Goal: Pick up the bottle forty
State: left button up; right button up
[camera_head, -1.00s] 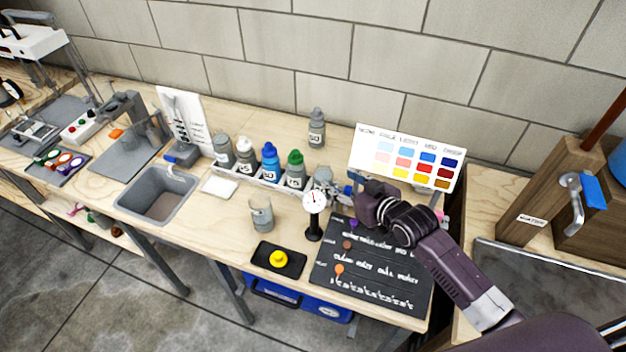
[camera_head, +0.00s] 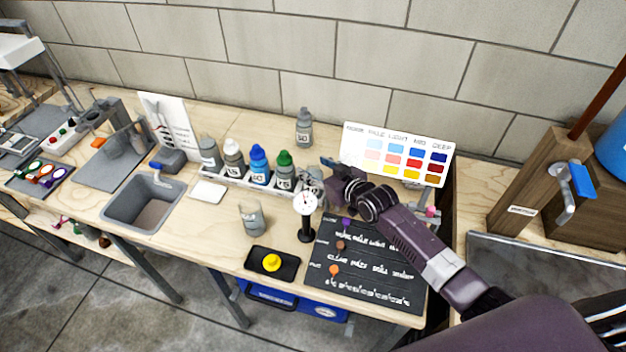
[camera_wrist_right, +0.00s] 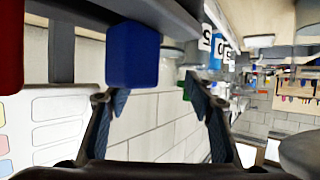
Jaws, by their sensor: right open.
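A row of bottles stands in a white rack in the head view: a grey one (camera_head: 209,153), a white-capped one (camera_head: 233,158), a blue one (camera_head: 259,166), a green-capped one (camera_head: 285,172) and a grey one (camera_head: 313,178) at the right end. Another grey bottle (camera_head: 304,128) stands alone behind the rack. The numbers are too small to read surely, so I cannot tell which is forty. My right gripper (camera_head: 330,172) is just right of the row's end. In the wrist view the right gripper (camera_wrist_right: 157,90) is open, with nothing held between its fingers. My left gripper is not in view.
A colour chart (camera_head: 397,155) stands behind my right arm. A dial gauge (camera_head: 305,204), grey cup (camera_head: 252,217) and black tray (camera_head: 288,276) with a yellow piece lie in front. A dark lettered board (camera_head: 375,285) lies under my arm. A blue block (camera_wrist_right: 132,55) shows close in the wrist view.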

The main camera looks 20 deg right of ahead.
jog(key=shift+w+a+f, duration=0.15)
jog(key=shift+w+f, duration=0.05)
jog(key=shift+w, duration=0.3)
grip_shut()
jog(key=shift+r, duration=0.1)
dwell(0.3)
